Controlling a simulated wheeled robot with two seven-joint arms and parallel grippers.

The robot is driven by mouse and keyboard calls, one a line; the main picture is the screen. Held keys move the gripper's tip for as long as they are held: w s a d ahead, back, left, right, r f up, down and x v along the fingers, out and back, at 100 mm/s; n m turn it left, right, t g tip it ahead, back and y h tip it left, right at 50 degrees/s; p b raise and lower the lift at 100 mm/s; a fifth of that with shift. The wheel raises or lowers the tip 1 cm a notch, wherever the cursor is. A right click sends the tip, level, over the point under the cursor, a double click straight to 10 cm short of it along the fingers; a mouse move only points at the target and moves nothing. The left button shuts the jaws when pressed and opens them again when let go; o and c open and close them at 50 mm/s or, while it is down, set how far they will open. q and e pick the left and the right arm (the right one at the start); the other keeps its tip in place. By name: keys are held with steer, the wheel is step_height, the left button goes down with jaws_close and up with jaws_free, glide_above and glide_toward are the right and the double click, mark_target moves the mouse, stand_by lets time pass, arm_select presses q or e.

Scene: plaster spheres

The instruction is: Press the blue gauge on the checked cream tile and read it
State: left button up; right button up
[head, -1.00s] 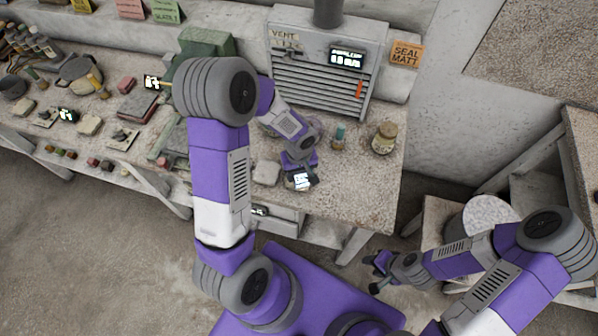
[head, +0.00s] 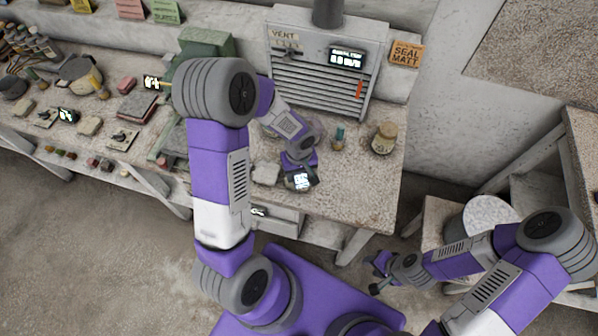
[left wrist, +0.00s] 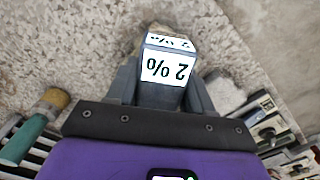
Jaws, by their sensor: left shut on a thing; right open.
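My left gripper (head: 299,178) is shut on a gauge (left wrist: 170,98), a dark blue-grey block with a lit white screen. In the left wrist view the screen reads "2 %", upside down to me. In the head view the lit screen (head: 301,181) sits low over the front of the bench. A small brownish piece shows just beyond the gauge in the left wrist view, mostly hidden by it. I cannot tell whether it is the checked cream tile or whether the gauge touches it. My right gripper (head: 377,276) is open and empty, low at the right, off the bench.
A pale block (head: 267,173) lies left of the gauge. A grey vent cabinet (head: 322,75) with a screen stands at the back. The bench right of the gauge is clear.

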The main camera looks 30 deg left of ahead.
arm_select(q)
steer(key=shift+r+p, duration=2.2)
steer(key=shift+r, duration=1.25)
